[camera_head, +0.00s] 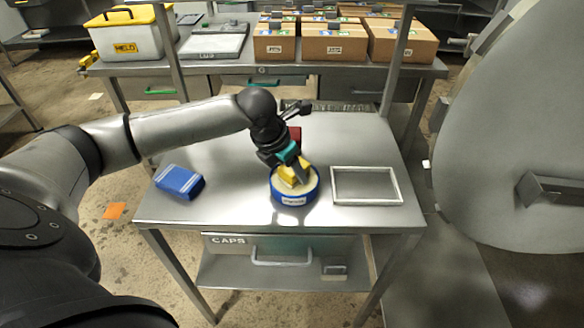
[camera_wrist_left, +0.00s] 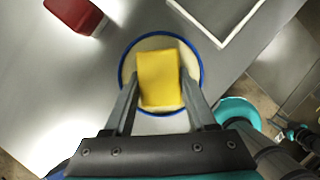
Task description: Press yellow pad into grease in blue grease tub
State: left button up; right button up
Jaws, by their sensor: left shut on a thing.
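The yellow pad (camera_head: 294,174) is held in my left gripper (camera_head: 296,171), which points down over the blue grease tub (camera_head: 294,199). In the left wrist view the yellow pad (camera_wrist_left: 160,80) lies between the two fingers of my left gripper (camera_wrist_left: 160,105), over the pale grease (camera_wrist_left: 136,52). The tub's blue rim (camera_wrist_left: 202,75) shows around it. The pad looks at or just above the grease; I cannot tell whether it touches.
On the steel table (camera_head: 230,205) are a blue pack (camera_head: 179,182) at left, an empty metal frame (camera_head: 366,186) at right and a red object (camera_head: 295,138) behind the tub. A large grey round door (camera_head: 510,130) stands at right.

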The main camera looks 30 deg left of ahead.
dwell(0.3)
pick_arm(q)
jog(key=shift+f+p, duration=0.1)
jog(key=shift+p, duration=0.2)
dwell(0.3)
jog(key=shift+s+f, duration=0.1)
dwell(0.5)
dwell(0.6)
notch_tip(320, 180, up, 4)
jog(key=p, duration=0.4)
jog(key=shift+f, duration=0.25)
notch_tip(320, 180, up, 3)
jog(key=p, duration=0.3)
jog(key=shift+f+p, duration=0.15)
jog(key=shift+p, duration=0.2)
jog(key=shift+r+p, duration=0.6)
jog(key=shift+p, duration=0.15)
jog(key=shift+f, duration=0.1)
